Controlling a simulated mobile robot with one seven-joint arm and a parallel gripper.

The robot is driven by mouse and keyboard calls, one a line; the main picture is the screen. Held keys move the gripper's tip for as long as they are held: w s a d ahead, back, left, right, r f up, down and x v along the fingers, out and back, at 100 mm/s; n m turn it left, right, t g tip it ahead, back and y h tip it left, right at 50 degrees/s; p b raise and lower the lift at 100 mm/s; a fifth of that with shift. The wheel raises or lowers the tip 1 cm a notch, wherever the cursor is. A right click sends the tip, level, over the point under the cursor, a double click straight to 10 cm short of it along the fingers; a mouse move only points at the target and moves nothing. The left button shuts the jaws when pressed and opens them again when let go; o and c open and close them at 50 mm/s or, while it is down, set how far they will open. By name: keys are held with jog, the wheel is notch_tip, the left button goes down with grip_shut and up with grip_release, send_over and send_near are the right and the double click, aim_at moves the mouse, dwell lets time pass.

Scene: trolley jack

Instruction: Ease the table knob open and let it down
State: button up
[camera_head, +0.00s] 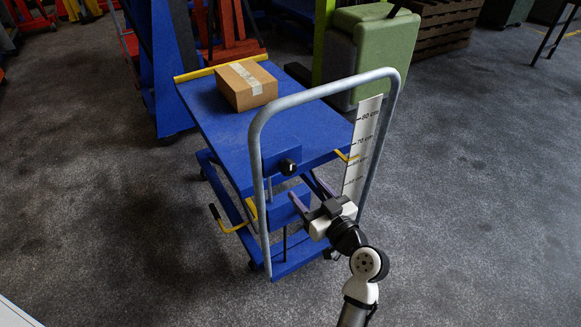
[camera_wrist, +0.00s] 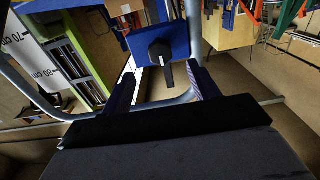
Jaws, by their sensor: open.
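The blue lift table (camera_head: 215,115) stands with its top raised above the base. The black knob (camera_head: 288,167) sits on a blue box by the grey push handle (camera_head: 254,150). In the wrist view the knob (camera_wrist: 160,50) has a black lever-like grip pointing down in the picture. My gripper (camera_head: 304,191) is open and empty, below and right of the knob in the head view. In the wrist view its two fingers (camera_wrist: 161,80) point toward the knob, one on each side of its lower end, with a gap on both sides. I see no contact.
A taped cardboard box (camera_head: 246,86) rests on the table top. A white height scale (camera_head: 361,145) stands at the handle's right side. A green padded block (camera_head: 375,50) is behind. Grey floor is free on both sides.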

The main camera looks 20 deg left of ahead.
aim_at(291, 171)
jog(key=p+x, duration=0.2)
jog(key=x, duration=0.7)
jog(key=c, duration=1)
jog(key=shift+o, duration=0.2)
